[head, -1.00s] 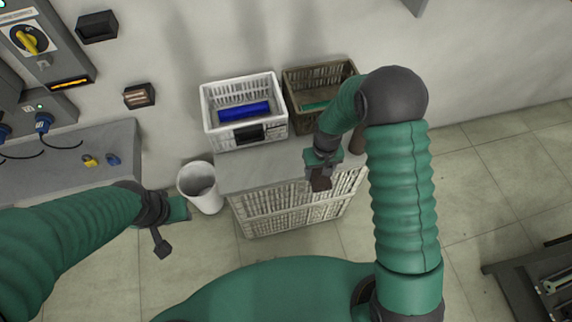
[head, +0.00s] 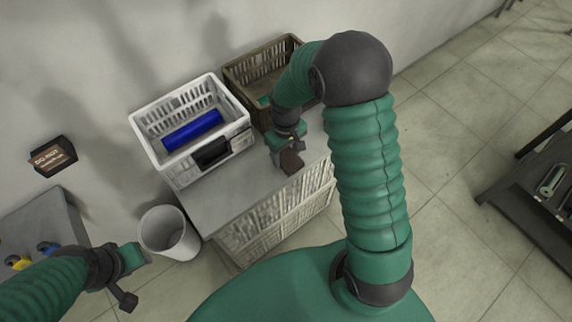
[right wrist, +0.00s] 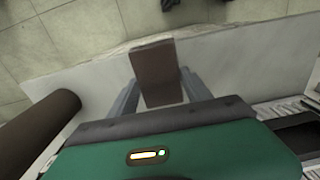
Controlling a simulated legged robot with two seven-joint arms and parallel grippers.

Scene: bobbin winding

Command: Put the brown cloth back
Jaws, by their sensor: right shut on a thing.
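My right gripper (head: 289,158) is shut on a small brown flat piece, the brown cloth (head: 292,164), over the grey top in front of the crates. In the right wrist view the brown cloth (right wrist: 157,72) sits between the two grey fingers (right wrist: 158,95) and sticks out past them. I cannot tell whether it touches the top. My left gripper (head: 124,298) is low at the left, away from the cloth; its jaw opening is not clear.
A white crate (head: 180,172) holds a blue roll (head: 193,131); a brown crate (head: 235,80) stands beside it. The grey top (head: 215,205) has bare room. A white bin (head: 166,236) stands left. A brown cylinder (right wrist: 40,130) is near my right gripper.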

